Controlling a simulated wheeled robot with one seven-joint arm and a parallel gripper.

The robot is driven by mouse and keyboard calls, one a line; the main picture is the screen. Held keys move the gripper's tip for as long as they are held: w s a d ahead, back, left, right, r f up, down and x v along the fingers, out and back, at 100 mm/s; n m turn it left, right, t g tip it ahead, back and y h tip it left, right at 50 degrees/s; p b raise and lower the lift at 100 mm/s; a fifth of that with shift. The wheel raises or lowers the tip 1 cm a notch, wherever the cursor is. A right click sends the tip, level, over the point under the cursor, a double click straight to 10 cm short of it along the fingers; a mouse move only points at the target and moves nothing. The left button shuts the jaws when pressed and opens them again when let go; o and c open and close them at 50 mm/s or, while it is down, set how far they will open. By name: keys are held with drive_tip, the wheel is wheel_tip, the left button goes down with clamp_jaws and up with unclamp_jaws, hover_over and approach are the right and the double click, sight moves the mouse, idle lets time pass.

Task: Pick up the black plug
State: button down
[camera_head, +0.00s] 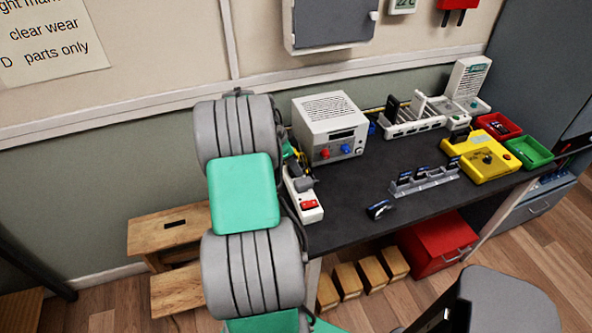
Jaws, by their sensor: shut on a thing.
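A white power strip (305,205) with a red switch lies at the left end of the dark bench, partly behind my arm. A dark grey plug-like block (304,184) sits on it. I cannot tell for sure whether this block is the black plug. My grey and green arm rises in front of the bench's left end and covers part of that area. My gripper does not show clearly in this view, so its grasp and what it holds cannot be seen.
On the bench (350,212) are a white power supply (330,128), a phone rack (425,180), a loose phone (379,209), a yellow device (482,157), and red (498,125) and green (530,152) bins. A wooden step (170,224) stands left. A dark grey shape fills the lower right.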

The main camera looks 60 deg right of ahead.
drive_tip(key=shift+d+r, duration=0.1)
drive_tip(key=shift+r, duration=0.55)
drive_tip(key=s+a+r+b, duration=0.3)
drive_tip(key=s+a+r, duration=0.4)
drive_tip(key=a+r, duration=0.4)
drive_tip(key=shift+s+a+r, duration=0.35)
drive_tip(key=shift+a+r, duration=0.05)
drive_tip(key=shift+a, duration=0.05)
